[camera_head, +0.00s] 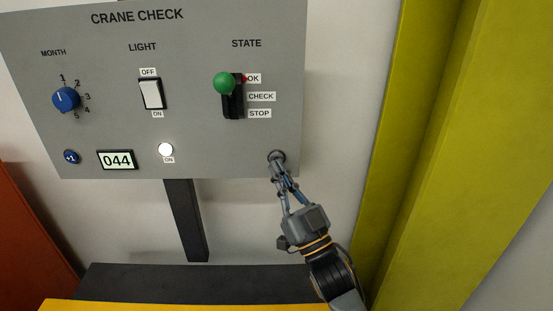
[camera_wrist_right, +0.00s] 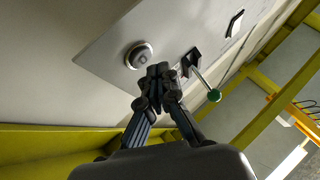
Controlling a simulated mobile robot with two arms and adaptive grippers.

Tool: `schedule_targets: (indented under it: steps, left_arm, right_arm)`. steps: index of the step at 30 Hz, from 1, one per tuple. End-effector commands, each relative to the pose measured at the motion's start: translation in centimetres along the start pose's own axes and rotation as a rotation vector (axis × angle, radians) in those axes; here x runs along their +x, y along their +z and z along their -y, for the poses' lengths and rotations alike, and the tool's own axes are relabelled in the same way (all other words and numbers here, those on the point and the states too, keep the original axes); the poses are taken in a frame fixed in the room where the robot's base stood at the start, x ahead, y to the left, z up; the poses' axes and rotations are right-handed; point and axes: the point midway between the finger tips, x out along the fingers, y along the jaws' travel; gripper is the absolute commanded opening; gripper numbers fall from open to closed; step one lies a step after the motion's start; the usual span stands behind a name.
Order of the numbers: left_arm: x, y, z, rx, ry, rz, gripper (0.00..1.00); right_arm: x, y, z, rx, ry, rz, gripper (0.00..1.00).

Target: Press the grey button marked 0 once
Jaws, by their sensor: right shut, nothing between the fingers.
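The grey round button (camera_head: 276,155) is at the lower right of the grey crane check panel (camera_head: 205,140). My right gripper (camera_head: 277,165) is shut and empty, with its fingertips in front of the button's lower part in the head view. My left gripper is not in view.
The state lever's green knob (camera_head: 224,83) sticks out above the button, beside OK. The panel also has a blue month knob (camera_head: 66,98), a light switch (camera_head: 152,94), a blue +1 button (camera_head: 72,157), a display (camera_head: 117,160) reading 044 and a lit white lamp (camera_head: 166,149). A yellow-green post (camera_head: 440,130) stands at right.

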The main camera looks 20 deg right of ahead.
Motion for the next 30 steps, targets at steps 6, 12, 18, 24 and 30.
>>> schedule_targets:
  steps: [6, 12, 18, 24, 30]
  left_arm:
    - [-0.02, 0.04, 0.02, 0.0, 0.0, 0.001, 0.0]
    - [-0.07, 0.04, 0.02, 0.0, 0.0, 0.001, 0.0]
    - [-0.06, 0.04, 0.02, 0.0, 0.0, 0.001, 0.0]
    - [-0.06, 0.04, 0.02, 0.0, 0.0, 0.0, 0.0]
    - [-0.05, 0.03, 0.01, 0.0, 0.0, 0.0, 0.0]
  right_arm:
    - [0.1, 0.05, -0.06, 0.0, 0.0, 0.0, 0.0]
    - [0.57, 0.34, -0.39, -0.001, 0.0, 0.0, 0.0]
    - [0.6, 0.41, -0.44, -0.001, 0.0, 0.0, 0.0]
    - [0.62, 0.42, -0.45, 0.0, 0.0, 0.0, 0.0]
    - [0.77, 0.53, -0.55, 0.0, 0.0, 0.0, 0.0]
